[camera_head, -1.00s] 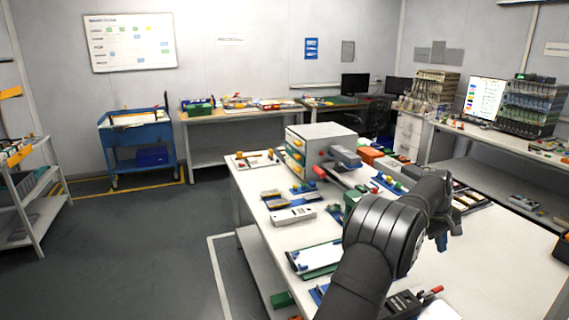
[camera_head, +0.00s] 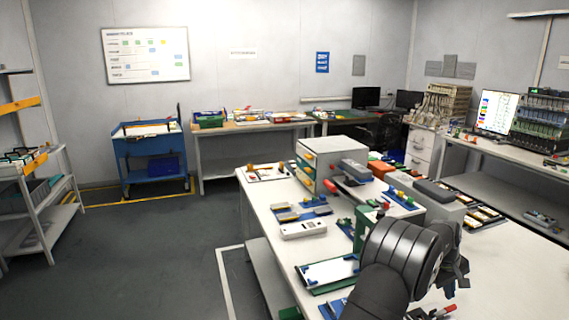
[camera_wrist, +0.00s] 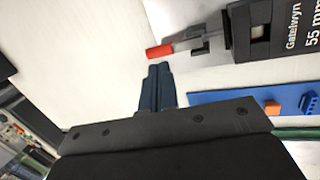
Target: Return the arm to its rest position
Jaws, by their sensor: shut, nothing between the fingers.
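My arm, dark and jointed, reaches over the near right part of the white workbench (camera_head: 500,265) in the head view. My gripper (camera_wrist: 158,68) shows in the wrist view with its two dark fingers together and nothing between them. It is over bare white bench surface. A black tool marked "Gatelwyn 55 mm" (camera_wrist: 262,38), with a red-tipped rod (camera_wrist: 159,51), lies just beyond the fingertips; I see no contact. In the head view the gripper fingers are mostly hidden by the wrist.
A blue board (camera_wrist: 250,104) with small orange and blue parts lies right of the fingers. In the head view, a drawer cabinet (camera_head: 320,150), a white device (camera_head: 303,229) and a green-edged tray (camera_head: 330,272) stand around the arm.

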